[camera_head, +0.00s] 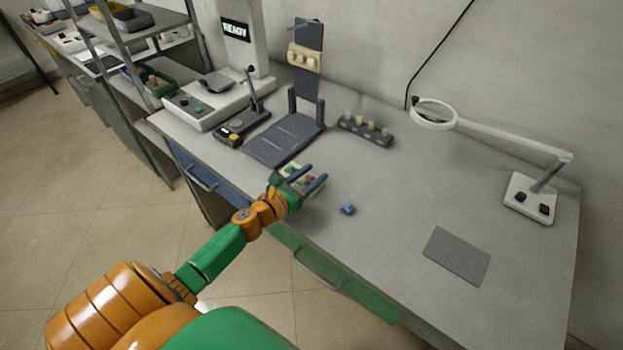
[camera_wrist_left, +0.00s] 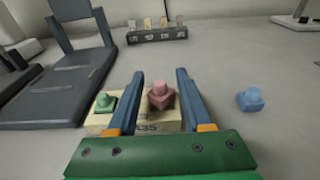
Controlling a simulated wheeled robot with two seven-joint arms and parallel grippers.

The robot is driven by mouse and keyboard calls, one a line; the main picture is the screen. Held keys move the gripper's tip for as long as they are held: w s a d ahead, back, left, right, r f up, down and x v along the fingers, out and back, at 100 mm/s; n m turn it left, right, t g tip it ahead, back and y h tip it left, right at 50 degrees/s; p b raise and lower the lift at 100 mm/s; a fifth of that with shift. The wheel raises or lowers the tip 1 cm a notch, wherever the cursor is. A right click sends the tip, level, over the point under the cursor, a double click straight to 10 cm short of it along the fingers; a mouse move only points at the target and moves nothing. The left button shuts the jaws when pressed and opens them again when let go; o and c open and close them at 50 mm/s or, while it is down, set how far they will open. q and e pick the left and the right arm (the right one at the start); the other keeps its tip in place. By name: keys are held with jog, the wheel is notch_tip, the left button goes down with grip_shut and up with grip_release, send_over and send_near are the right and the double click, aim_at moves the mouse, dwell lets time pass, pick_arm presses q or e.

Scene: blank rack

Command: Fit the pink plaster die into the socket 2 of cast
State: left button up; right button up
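The pink plaster die (camera_wrist_left: 160,95) stands over the right part of a cream cast block (camera_wrist_left: 97,124) with printed marks on its front. A green die (camera_wrist_left: 104,102) stands at the block's left part. My left gripper (camera_wrist_left: 160,73) is open, with one finger on each side of the pink die and gaps visible between. I cannot tell how deep the pink die sits. In the head view my left gripper (camera_head: 314,174) is over the cast near the bench's front edge and partly hides it. My right gripper is not in view.
A blue die (camera_head: 348,209) lies on the bench right of the cast. A dark articulator (camera_head: 282,140) holding a cream cast (camera_head: 304,57) and a small rack (camera_head: 365,131) stand behind. A grey mat (camera_head: 457,256) and magnifier lamp (camera_head: 531,198) are at right.

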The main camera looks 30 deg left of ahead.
pick_arm(q)
jog(key=shift+s, duration=0.1)
grip_shut()
